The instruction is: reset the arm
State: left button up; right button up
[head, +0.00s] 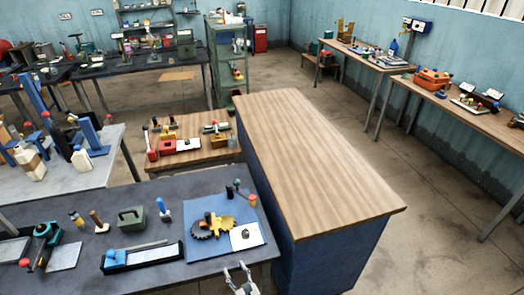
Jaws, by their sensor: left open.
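My right gripper is not in view. No oil can or bottle can be made out clearly near the gripper.
A blue mat (197,258) with a yellow part (221,222) lies close to the gripper. A large wooden-topped cabinet (315,165) with blue sides stands to the right, its top bare. Floor (440,240) is clear farther right. A smaller wooden table (200,128) stands behind.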

pick_arm(q)
jog(key=s+a+f+n+g+h, duration=0.25)
jog(key=s+f, duration=0.25)
jog(key=f, duration=0.7)
jog(key=s+a+f+n+g+h, duration=0.1)
jog(key=s+a+f+n+g, duration=0.25)
jog(key=f, duration=0.75)
jog(key=s+a+f+n+g+h, duration=0.1)
jog(key=s+f+n+g+h, duration=0.15)
jog(key=s+f, duration=0.7)
jog(key=s+a+f+n+g+h, duration=0.1)
jog(key=s+a+f+n+g, duration=0.1)
jog(key=s+f+n, duration=0.3)
jog(key=s+a+f+n+g+h, duration=0.1)
jog(key=s+a+f+n, duration=0.3)
jog(key=s, duration=0.9)
jog(key=s+a+f+n+g+b, duration=0.1)
jog(key=s+a+f+n+g, duration=0.2)
jog(key=s+f+n, duration=0.5)
jog(key=shift+s+f+n+h, duration=0.2)
jog(key=shift+s+n+h, duration=0.2)
jog(key=shift+s+n, duration=0.8)
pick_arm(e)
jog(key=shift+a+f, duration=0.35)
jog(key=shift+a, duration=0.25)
pick_arm(q)
jog(key=shift+w+a, duration=0.1)
jog(key=shift+a, duration=0.05)
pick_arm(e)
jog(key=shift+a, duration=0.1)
